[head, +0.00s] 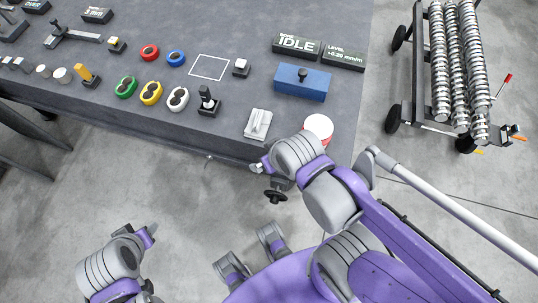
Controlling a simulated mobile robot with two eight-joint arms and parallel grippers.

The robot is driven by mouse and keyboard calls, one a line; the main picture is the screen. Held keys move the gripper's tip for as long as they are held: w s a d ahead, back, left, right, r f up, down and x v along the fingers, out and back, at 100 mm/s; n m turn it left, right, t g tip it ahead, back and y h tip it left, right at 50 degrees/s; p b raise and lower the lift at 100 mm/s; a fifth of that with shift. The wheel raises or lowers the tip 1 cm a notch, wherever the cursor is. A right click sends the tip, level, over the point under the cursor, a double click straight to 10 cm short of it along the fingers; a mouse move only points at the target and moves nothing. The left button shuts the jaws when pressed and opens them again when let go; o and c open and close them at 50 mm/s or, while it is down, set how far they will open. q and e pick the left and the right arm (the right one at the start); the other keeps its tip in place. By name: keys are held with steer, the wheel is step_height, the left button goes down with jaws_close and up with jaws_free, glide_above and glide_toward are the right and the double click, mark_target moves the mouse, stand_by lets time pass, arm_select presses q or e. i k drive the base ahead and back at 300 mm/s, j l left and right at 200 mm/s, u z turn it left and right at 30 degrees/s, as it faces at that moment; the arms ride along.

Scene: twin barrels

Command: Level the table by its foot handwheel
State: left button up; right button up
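The dark grey table (225,130) fills the upper left. A small black wheel (276,196), which looks like the foot handwheel, shows just below the table's front edge near its right end. My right gripper (262,166) is at the table edge, just above and left of the wheel in the picture. Its fingers are small and partly hidden by my wrist, so I cannot tell their opening or any contact. A level display (344,58) on the table reads about +0.20 mm, in small print. My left gripper (150,231) is low over the floor, away from the table.
A blue block (302,83), a red-and-white round can (318,128) and a light switch-like plate (258,124) sit near the right front edge. Several coloured rings and small tools lie further left. A wheeled rack of metal spirals (440,70) stands right. Floor between is clear.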

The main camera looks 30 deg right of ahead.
mark_target(275, 196)
steer(key=k+z, duration=0.2)
steer(key=k, duration=0.2)
steer(key=k+l+z, duration=0.45)
steer(key=k, duration=0.3)
